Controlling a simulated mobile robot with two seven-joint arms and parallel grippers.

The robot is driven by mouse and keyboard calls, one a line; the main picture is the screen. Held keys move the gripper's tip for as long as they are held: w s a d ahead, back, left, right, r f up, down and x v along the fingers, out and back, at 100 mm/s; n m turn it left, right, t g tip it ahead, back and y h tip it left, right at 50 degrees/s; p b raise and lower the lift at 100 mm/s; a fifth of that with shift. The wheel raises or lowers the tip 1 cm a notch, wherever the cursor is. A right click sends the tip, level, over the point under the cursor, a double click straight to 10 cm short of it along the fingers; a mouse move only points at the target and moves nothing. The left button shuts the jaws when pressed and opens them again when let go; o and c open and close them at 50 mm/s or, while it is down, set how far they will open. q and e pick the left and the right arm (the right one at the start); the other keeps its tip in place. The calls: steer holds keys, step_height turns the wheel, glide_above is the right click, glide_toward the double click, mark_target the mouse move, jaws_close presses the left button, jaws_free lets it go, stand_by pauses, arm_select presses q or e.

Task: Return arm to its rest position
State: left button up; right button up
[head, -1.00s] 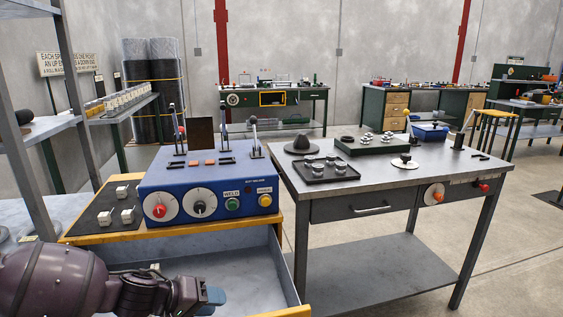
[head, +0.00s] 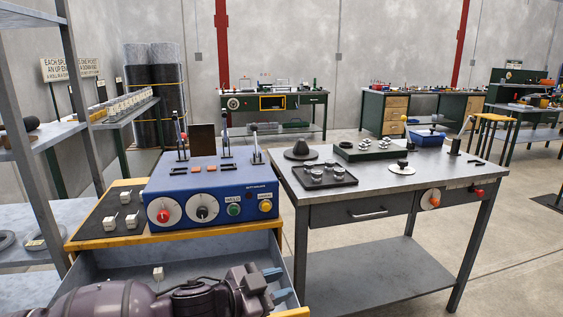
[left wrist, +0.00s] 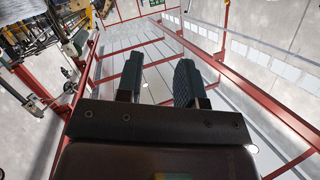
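My left arm comes in from the bottom left of the head view and reaches right over the open drawer (head: 205,262). My left gripper (head: 277,285) is at the drawer's right front corner, with its two blue fingertips spread and nothing between them. In the left wrist view the gripper (left wrist: 158,82) shows two dark ridged fingers apart with an empty gap. A small white block (head: 158,273) is in the drawer, behind my forearm. My right gripper is in neither view.
A blue welding console (head: 220,190) with knobs and levers stands above the drawer. White blocks (head: 121,197) sit on a dark mat to its left. A grey worktable (head: 430,178) with a tray (head: 340,180) stands at right. Metal shelving (head: 40,140) rises at left.

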arm_select(q)
steer(key=s+a+f+n+t+y+p, duration=0.25)
steer(key=s+a+f+n+y, duration=0.25)
steer(key=s+a, duration=0.4)
steer(key=s+a+f+n+t+y+p, duration=0.25)
steer(key=s+a+f+n+y, duration=0.3)
steer(key=a, duration=0.55)
steer(key=s+a+f+n+g, duration=0.1)
steer(key=s+a+f, duration=0.1)
steer(key=s, duration=0.3)
steer(key=s+a+f+n+y, duration=0.1)
steer(key=s+a+f, duration=0.1)
steer(key=s, duration=0.4)
steer(key=s+a+f+n+g+y+p, duration=0.1)
steer(key=s+a+f+n, duration=0.1)
steer(key=s+f, duration=0.2)
steer(key=shift+s+a+f+g, duration=0.2)
steer(key=shift+s+f+g, duration=0.15)
steer(key=shift+s, duration=0.8)
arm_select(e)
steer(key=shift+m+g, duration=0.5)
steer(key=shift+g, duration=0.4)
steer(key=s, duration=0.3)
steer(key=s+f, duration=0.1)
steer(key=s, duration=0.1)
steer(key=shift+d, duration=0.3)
